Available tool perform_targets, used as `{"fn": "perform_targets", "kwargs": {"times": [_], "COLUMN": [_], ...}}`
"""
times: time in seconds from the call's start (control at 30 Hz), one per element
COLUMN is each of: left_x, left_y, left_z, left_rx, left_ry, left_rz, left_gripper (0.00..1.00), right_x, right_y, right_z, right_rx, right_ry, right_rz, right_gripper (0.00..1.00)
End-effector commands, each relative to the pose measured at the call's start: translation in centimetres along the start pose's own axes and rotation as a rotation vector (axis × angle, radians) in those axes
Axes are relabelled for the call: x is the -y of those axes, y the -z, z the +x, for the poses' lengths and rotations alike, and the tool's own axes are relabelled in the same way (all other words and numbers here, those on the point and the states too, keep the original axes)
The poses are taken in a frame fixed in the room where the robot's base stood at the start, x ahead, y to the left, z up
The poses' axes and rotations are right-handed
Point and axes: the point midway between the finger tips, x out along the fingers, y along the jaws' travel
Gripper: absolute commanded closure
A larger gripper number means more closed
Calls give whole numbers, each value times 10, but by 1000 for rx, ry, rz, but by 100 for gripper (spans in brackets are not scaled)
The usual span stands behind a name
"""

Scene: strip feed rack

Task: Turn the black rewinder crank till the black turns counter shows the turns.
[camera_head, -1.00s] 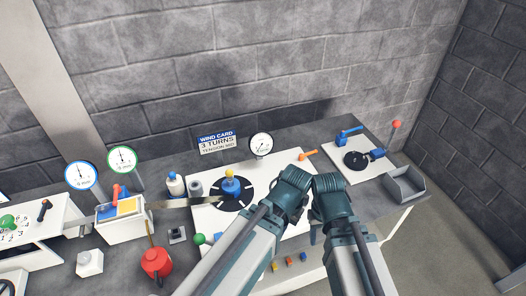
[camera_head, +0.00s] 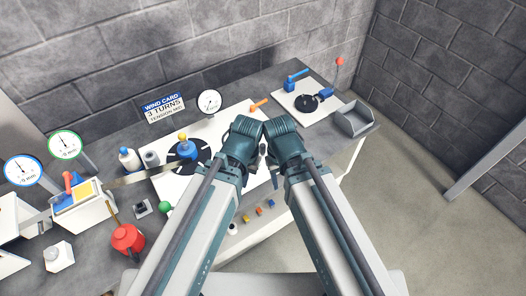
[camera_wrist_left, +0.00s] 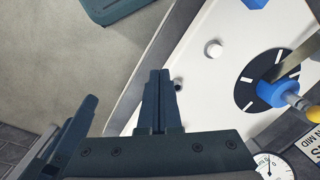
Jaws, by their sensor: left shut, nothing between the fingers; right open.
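I cannot pick out the black crank for sure; my grippers cover part of the white plate (camera_head: 205,122). My left gripper (camera_wrist_left: 160,100) is shut and empty over the plate's edge, with a small dark part (camera_wrist_left: 177,84) close by its fingertips in the left wrist view. My right gripper (camera_head: 283,145) is close beside it, fingertips hidden in the head view.
A black disc with a blue hub (camera_head: 184,151) is left of my grippers. Another plate with a black disc (camera_head: 306,103) and a grey bin (camera_head: 355,119) lie at the right. A red can (camera_head: 127,238) and round gauges stand left. Open floor lies at the right.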

Motion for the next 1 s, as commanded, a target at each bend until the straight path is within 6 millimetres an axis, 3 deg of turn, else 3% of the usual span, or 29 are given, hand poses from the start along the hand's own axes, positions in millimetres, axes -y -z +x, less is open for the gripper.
{"fn": "perform_targets", "kwargs": {"times": [0.07,0.17,0.37,0.5,0.63,0.77,1.0], "left_x": [0,4,6,7,6,6,5], "left_y": [0,8,77,122,148,158,157], "left_z": [0,-9,-67,-100,-117,-121,-116], "left_rx": [0,1,-21,-38,-47,-51,-52], "left_ry": [0,3,-35,-68,-90,-98,-99], "left_rz": [0,-8,-59,-100,-125,-136,-137], "left_gripper": [96,78,42,42,42,42,42], "right_x": [0,2,-4,-8,-10,-10,-10], "right_y": [0,0,-4,-6,-6,-7,-6], "right_z": [0,-9,-63,-94,-109,-112,-107], "right_rx": [0,0,0,0,0,0,0], "right_ry": [0,5,6,4,2,2,2], "right_rz": [0,-4,1,5,8,9,9], "right_gripper": [50,50,50,50,50,50,50]}}
